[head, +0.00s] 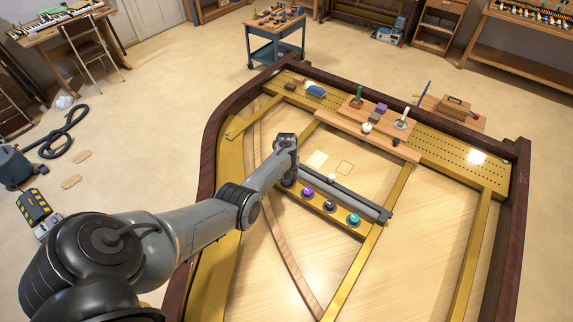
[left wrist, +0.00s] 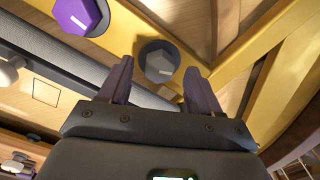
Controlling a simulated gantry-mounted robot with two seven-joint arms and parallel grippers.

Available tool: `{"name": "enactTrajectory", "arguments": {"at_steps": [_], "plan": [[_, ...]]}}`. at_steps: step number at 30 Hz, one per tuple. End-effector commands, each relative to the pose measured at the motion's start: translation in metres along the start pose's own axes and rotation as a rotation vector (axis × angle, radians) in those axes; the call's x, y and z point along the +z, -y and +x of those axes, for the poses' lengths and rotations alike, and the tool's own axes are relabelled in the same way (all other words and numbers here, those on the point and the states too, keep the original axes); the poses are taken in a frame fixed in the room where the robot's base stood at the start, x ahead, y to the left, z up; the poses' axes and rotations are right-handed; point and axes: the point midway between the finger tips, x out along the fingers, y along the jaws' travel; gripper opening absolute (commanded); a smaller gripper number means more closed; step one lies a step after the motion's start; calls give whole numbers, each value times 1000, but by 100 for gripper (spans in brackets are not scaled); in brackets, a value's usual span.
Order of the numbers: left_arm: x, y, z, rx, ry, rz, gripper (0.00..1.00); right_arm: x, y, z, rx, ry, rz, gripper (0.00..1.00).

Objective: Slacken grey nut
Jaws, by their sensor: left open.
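The grey nut (left wrist: 158,62) is a faceted knob with a pale mark, set on a dark round base on the yellow bar (left wrist: 232,68). In the left wrist view it lies between and just beyond the tips of my left gripper (left wrist: 158,74), which is open and empty. I cannot tell whether either finger touches it. In the head view my left gripper (head: 287,172) reaches down to the left end of the row of nuts and mostly hides the grey nut. My right gripper is not in view.
A purple nut (left wrist: 80,15) sits beside the grey one; it also shows in the head view (head: 307,193). A dark nut (head: 330,206) and a teal nut (head: 354,219) follow along the bar. A long grey rail (head: 345,192) runs close behind the row. A wooden board (head: 345,123) holds small items.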

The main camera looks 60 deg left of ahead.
Motion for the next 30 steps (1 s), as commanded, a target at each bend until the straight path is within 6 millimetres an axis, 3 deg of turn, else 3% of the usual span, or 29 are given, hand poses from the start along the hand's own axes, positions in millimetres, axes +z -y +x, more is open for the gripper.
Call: {"name": "enactTrajectory", "arguments": {"at_steps": [6,15,30], "plan": [[-1,0,-41,0,-5,0,63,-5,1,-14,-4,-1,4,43],[-1,0,-78,-1,-3,0,63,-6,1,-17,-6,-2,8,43],[0,0,-86,0,-1,0,63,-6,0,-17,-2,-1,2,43]]}}
